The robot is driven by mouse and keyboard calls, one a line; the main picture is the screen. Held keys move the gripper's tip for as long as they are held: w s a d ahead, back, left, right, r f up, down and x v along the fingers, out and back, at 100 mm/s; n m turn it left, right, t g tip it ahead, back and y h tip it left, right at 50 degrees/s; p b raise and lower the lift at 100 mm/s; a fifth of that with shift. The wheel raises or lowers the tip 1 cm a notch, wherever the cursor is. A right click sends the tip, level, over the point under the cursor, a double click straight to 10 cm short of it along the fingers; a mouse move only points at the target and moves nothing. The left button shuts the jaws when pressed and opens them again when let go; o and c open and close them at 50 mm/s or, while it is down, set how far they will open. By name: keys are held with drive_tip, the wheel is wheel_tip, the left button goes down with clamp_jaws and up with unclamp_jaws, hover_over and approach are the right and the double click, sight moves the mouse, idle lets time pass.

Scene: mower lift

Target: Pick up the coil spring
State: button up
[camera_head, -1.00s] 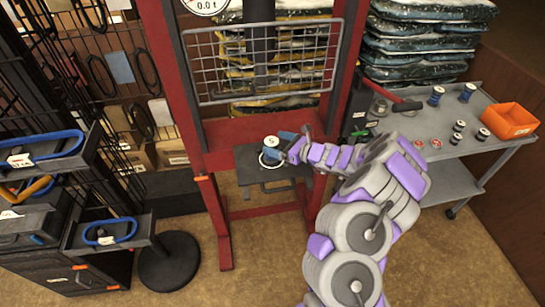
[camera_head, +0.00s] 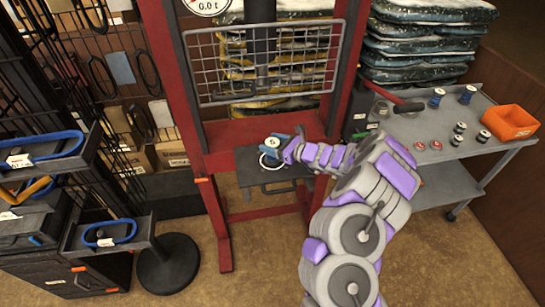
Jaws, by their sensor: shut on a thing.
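My gripper (camera_head: 283,146) reaches over the dark plate (camera_head: 250,175) of the red press from the right. Its jaws are shut on a small blue and grey piece (camera_head: 272,142), which looks like the coil spring. The fingers partly hide this piece, and its coils are too small to make out. A white ring (camera_head: 268,161) lies on the plate just below the piece in the picture. I cannot tell whether the piece touches the plate.
The press's red posts (camera_head: 174,80) flank the plate, with a wire guard (camera_head: 265,65) above it. A grey cart (camera_head: 465,150) at right carries an orange bin (camera_head: 510,122) and several small parts. The floor in front is clear.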

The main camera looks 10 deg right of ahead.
clamp_jaws()
drive_tip(key=shift+r, duration=0.1)
